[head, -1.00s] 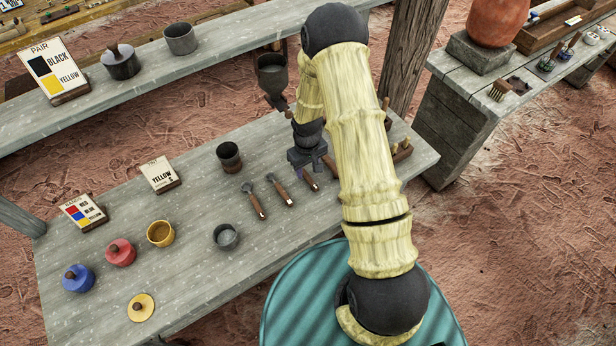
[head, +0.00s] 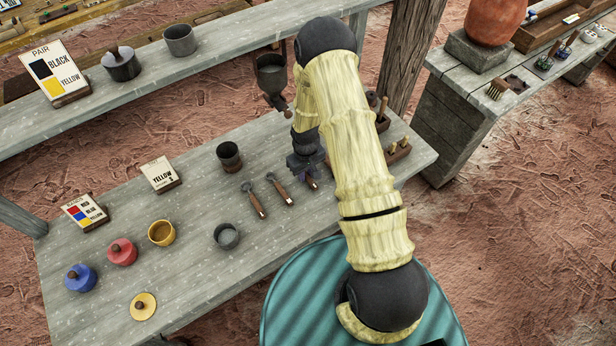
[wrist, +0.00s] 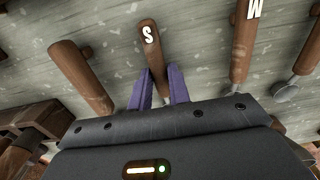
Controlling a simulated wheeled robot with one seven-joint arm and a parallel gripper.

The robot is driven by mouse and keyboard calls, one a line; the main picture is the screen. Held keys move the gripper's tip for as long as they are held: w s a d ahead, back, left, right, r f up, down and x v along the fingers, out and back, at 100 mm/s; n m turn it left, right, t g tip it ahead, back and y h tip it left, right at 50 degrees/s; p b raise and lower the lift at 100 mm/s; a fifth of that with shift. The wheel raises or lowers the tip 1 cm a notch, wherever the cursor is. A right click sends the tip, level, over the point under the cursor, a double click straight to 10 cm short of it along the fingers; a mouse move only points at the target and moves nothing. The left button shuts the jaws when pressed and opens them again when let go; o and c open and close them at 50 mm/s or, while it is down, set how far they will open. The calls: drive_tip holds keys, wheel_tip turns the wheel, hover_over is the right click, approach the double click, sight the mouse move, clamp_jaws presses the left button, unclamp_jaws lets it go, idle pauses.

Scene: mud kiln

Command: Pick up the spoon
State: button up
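A wooden handle marked S (wrist: 148,45) lies on the grey table directly under my gripper in the wrist view. The two purple fingers of my gripper (wrist: 161,80) are open, one on each side of this handle; whether they touch it is unclear. The far end of this tool is hidden by my gripper, so I cannot see whether it is a spoon bowl. In the head view, my gripper (head: 307,175) is low over the table, with the handle end (head: 312,184) showing beneath it.
Two wooden-handled tools (head: 254,200) (head: 279,188) lie to the left; one near handle reads W (wrist: 242,40). Another handle (wrist: 80,75) lies left in the wrist view. A funnel (head: 271,80) hangs behind.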

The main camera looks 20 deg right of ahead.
clamp_jaws()
drive_tip(key=shift+w, duration=0.1)
drive_tip(key=shift+r, duration=0.55)
wheel_tip(320, 180, up, 9)
drive_tip(key=b, duration=0.2)
drive_tip(key=f+m, duration=0.1)
drive_tip(key=f, duration=0.1)
drive_tip(key=s+f+m, duration=0.1)
drive_tip(key=f, duration=0.2)
drive_tip(key=f+m, duration=0.1)
drive_tip(key=f, duration=0.2)
drive_tip(key=shift+s+d+f+m, duration=0.1)
drive_tip(key=shift+s+d+m, duration=0.05)
drive_tip(key=shift+d+m, duration=0.15)
drive_tip(key=shift+a, duration=0.1)
